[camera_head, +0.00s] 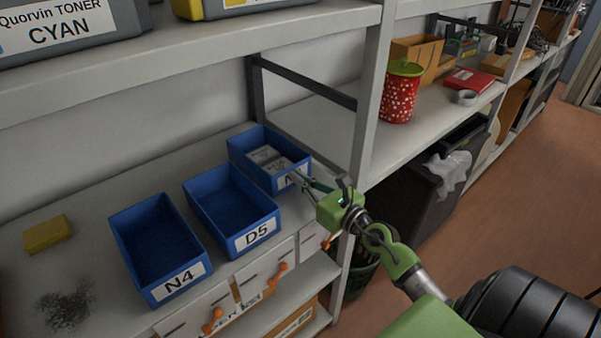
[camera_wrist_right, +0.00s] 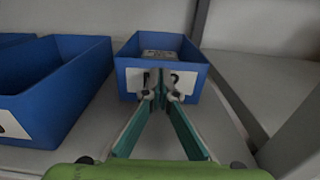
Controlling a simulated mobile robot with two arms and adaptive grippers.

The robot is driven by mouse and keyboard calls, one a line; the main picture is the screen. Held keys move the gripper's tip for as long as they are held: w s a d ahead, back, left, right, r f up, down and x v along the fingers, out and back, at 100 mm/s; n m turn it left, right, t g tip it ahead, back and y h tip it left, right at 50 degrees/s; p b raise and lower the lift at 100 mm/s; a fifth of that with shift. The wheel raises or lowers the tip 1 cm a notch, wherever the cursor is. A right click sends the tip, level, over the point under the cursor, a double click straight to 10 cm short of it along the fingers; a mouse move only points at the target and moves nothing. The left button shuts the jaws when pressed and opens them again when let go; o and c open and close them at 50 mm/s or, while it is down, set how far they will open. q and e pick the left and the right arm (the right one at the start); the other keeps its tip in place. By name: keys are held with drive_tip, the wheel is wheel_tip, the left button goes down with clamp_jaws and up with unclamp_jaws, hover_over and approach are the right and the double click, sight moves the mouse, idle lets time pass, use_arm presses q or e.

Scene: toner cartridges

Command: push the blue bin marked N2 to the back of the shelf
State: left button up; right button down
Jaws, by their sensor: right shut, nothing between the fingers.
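The blue bin (camera_head: 252,172) on the right of the row stands on the shelf. It holds pale small boxes (camera_head: 268,158), and its front label is mostly covered by my fingers, with only an N-like mark showing. My right gripper (camera_head: 303,180) is shut and empty, with its fingertips at the bin's front label. In the right wrist view the fingertips (camera_wrist_right: 160,90) meet the front face of this bin (camera_wrist_right: 190,93), touching or nearly so. The bin sits further back than the bin beside it. My left gripper is not in view.
Left of it stand an empty blue bin D5 (camera_head: 228,200) and an empty blue bin N4 (camera_head: 155,245). A grey shelf post (camera_head: 368,110) rises close on the right. A yellow block (camera_head: 47,234) lies at the left. Toner boxes (camera_head: 70,30) sit on the shelf above.

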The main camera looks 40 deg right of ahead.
sight(269, 155)
drive_tip(key=shift+s+a+r, duration=0.1)
drive_tip(key=shift+a, duration=0.05)
drive_tip(key=w, duration=0.4)
drive_tip(key=w+p, duration=0.1)
drive_tip(key=w, duration=0.3)
drive_tip(key=w+a, duration=0.1)
drive_tip(key=w, duration=0.3)
drive_tip(key=shift+w, duration=0.5)
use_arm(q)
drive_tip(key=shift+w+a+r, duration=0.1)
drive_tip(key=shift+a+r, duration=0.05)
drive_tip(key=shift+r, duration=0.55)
